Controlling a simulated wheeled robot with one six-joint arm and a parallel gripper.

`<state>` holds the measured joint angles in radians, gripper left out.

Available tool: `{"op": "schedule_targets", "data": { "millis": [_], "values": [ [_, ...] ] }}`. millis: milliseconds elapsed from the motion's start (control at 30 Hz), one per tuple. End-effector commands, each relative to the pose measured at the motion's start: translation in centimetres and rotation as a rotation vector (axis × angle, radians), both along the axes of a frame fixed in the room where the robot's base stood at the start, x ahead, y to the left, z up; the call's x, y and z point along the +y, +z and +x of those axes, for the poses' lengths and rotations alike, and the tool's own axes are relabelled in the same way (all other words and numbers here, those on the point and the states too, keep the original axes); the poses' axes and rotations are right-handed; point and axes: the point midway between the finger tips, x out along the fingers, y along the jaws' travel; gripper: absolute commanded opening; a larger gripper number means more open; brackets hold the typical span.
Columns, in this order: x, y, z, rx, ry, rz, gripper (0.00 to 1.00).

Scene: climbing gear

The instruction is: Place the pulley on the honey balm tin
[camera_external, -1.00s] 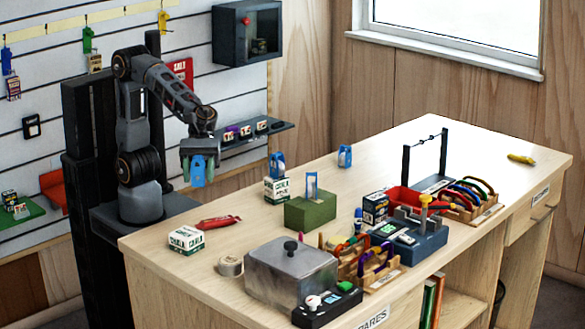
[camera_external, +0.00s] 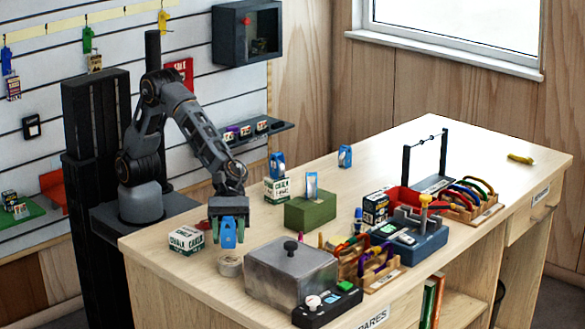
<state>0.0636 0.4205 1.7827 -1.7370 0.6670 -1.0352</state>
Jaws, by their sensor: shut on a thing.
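My gripper (camera_external: 229,208) is shut on a blue pulley (camera_external: 229,233), which hangs upright below the fingers over the near left part of the bench. A small round beige tin (camera_external: 229,265) stands on the bench directly below the pulley in the picture. It looks like the honey balm tin, but its label is too small to read. I cannot tell how wide the gap between the pulley and the tin is.
A chalk box (camera_external: 186,240) stands left of the tin, with a red item (camera_external: 204,225) behind it, partly hidden by my gripper. A grey lidded metal box (camera_external: 290,272) stands close on the right.

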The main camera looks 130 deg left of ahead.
Motion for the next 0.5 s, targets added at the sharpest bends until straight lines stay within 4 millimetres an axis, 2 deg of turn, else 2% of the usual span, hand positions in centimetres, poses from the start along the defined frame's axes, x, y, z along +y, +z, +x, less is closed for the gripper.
{"op": "schedule_targets", "data": {
  "millis": [100, 200, 500],
  "values": [
    [-0.1, -1.8, 0.2, 0.005, -0.001, 0.0, 0.22],
    [-0.1, -2.8, 0.2, 0.002, 0.0, -0.001, 0.22],
    [0.0, -3.2, 0.2, 0.001, 0.0, -0.001, 0.22]
  ]
}}
